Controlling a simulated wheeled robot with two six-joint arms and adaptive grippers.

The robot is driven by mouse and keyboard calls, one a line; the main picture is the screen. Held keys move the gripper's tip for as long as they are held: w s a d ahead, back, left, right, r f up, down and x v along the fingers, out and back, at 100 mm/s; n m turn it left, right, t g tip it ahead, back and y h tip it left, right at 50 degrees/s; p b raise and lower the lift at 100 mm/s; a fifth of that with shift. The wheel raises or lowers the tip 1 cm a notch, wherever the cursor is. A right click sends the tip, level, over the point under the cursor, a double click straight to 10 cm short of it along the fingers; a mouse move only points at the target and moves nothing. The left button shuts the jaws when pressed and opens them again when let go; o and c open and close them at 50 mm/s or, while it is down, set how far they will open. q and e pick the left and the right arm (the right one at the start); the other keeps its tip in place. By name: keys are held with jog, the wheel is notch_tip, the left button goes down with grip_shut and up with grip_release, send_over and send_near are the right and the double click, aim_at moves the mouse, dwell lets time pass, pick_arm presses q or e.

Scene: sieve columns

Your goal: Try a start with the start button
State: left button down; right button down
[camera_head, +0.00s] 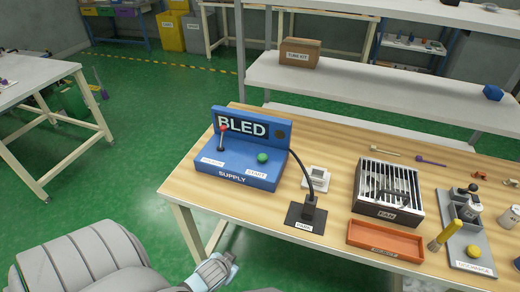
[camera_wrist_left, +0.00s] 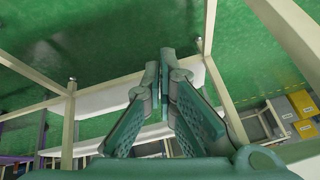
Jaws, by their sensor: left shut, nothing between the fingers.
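The blue supply box (camera_head: 238,175) stands at the left end of the wooden table, its upright panel reading BLED. A green button (camera_head: 262,157) sits on the right of its top, with a small label in front. A lever (camera_head: 222,138) with a red knob stands on the left of its top. My left gripper (camera_wrist_left: 164,65) is shut and empty in the left wrist view, with floor and table frames beyond it. My left arm comes in at the bottom of the head view, apart from the box; its fingertips cannot be made out there. My right gripper is not in view.
A black cable runs from the box to a plug on a dark pad (camera_head: 305,218). A small white device (camera_head: 316,178), a slotted box (camera_head: 387,190), an orange tray (camera_head: 385,240) and a grey tool holder (camera_head: 467,240) stand further right. Wood in front of the box is bare.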

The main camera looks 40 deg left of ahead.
pick_arm(q)
jog(key=w+a+r+n+t, duration=0.1)
jog(key=w+r+t, duration=0.2)
jog(key=r, duration=0.7)
jog(key=w+a+r+n+t+y+p, duration=0.1)
jog(key=w+a+r+t, duration=0.1)
jog(key=w+r, duration=0.6)
jog(key=w+a+r+n+t+y, duration=0.1)
jog(key=w+r+t, duration=0.3)
jog(key=r, duration=0.8)
jog(key=shift+w+a+r, duration=0.35)
jog(key=shift+w+a, duration=0.3)
jog(key=shift+a, duration=0.05)
send_over(263, 157)
jog(key=s, duration=0.2)
jog(key=f, duration=0.1)
jog(key=f+b, duration=0.1)
jog(key=shift+s+d+f, duration=0.15)
jog(key=shift+d+f, duration=0.1)
jog(key=shift+f, duration=0.05)
notch_tip(263, 157, down, 3)
jog(key=shift+b, duration=0.4)
jog(key=shift+f, duration=0.5)
